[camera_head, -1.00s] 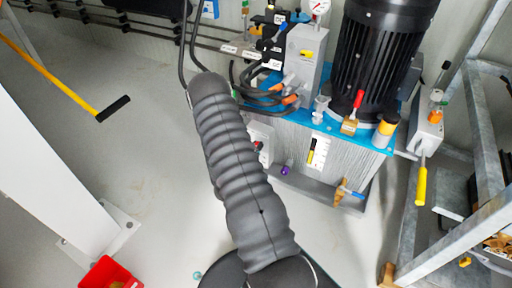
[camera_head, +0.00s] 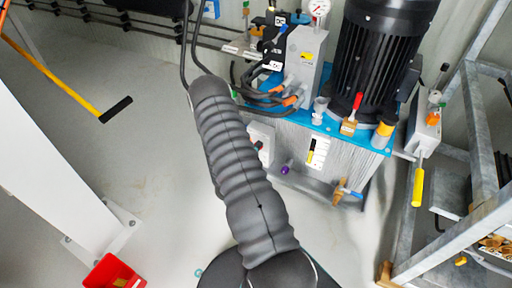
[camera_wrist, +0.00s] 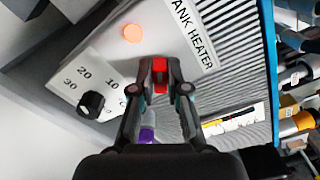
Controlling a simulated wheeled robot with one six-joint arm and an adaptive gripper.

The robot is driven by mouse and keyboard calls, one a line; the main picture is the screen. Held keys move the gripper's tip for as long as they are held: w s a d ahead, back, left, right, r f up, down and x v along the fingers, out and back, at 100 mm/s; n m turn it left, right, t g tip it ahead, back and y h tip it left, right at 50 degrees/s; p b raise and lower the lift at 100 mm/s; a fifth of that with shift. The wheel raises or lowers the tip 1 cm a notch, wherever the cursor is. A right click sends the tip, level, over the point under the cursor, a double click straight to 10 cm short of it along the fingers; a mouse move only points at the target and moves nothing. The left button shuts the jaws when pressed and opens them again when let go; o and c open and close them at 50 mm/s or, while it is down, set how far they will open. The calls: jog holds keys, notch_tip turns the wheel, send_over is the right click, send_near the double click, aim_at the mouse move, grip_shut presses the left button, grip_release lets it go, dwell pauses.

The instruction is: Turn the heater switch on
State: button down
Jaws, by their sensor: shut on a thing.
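The tank heater box fills the upper left of the wrist view, with a white "TANK HEATER" label (camera_wrist: 190,35) on its face. My gripper (camera_wrist: 160,78) is at the box face, its two fingers closed around a small red switch (camera_wrist: 160,70). The fingers hide the sides of the switch, so its setting cannot be read. An orange round lamp (camera_wrist: 132,33) sits above the switch. A black knob (camera_wrist: 92,103) on a numbered dial plate is to the left. In the head view the box (camera_head: 262,140) shows beside my arm, which hides my gripper.
The ribbed grey tank (camera_head: 345,165) with a blue top carries a black motor (camera_head: 375,60). A purple cap (camera_wrist: 147,134) is close below my fingers. A yellow-handled lever (camera_head: 418,187) and a metal frame stand at right. A red bin (camera_head: 113,272) stands on the floor at lower left.

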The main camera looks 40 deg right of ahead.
dwell(0.3)
jog(key=c, duration=1.2)
grip_release()
jog(key=shift+d, duration=0.1)
jog(key=shift+o, duration=0.2)
jog(key=v, duration=1.2)
jog(key=shift+s+f, duration=0.1)
jog(key=shift+f, duration=0.05)
